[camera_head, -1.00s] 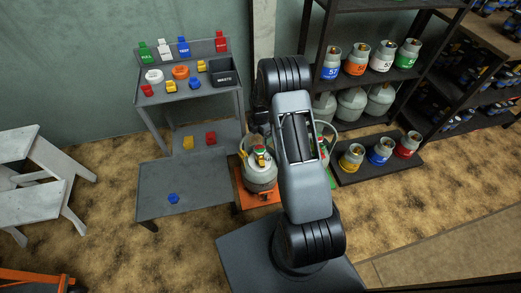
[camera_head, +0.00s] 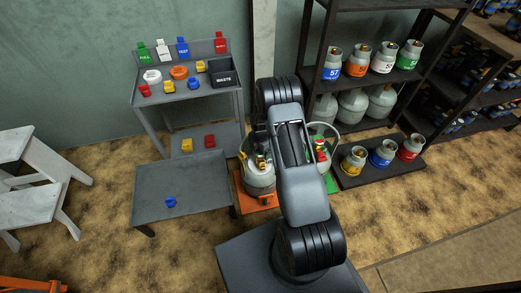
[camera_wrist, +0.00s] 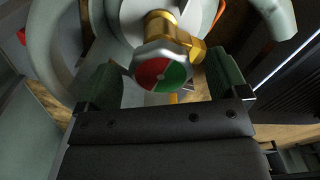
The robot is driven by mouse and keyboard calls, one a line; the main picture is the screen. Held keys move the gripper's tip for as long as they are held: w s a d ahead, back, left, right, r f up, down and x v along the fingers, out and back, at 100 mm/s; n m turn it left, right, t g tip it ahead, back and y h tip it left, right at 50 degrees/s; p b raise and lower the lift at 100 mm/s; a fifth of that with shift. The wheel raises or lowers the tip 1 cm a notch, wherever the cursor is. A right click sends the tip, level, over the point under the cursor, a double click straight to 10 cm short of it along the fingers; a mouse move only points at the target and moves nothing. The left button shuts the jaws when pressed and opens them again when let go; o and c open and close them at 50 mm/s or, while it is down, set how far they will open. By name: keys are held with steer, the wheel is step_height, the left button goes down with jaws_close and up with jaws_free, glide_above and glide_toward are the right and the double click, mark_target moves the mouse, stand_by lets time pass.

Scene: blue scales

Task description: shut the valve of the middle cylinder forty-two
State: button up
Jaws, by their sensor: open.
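In the wrist view a valve knob (camera_wrist: 163,74) with a red and green top sits on a brass valve (camera_wrist: 160,27) above a pale cylinder (camera_wrist: 130,10). My gripper (camera_wrist: 164,70) is open, with one dark green finger on each side of the knob; I cannot tell whether they touch it. In the head view a grey cylinder (camera_head: 258,178) stands on an orange base (camera_head: 256,203), and another cylinder (camera_head: 322,162) stands on a green base (camera_head: 332,184). My arm hides what is between them, and my gripper. No number is readable on these cylinders.
A grey workbench (camera_head: 192,107) holds coloured tags, rings and a waste bin (camera_head: 222,76). A low grey table (camera_head: 155,190) with a blue piece (camera_head: 170,202) is at left. A dark rack (camera_head: 313,75) holds several cylinders.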

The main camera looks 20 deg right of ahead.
steer(key=shift+c, duration=0.2)
steer(key=c, duration=0.9)
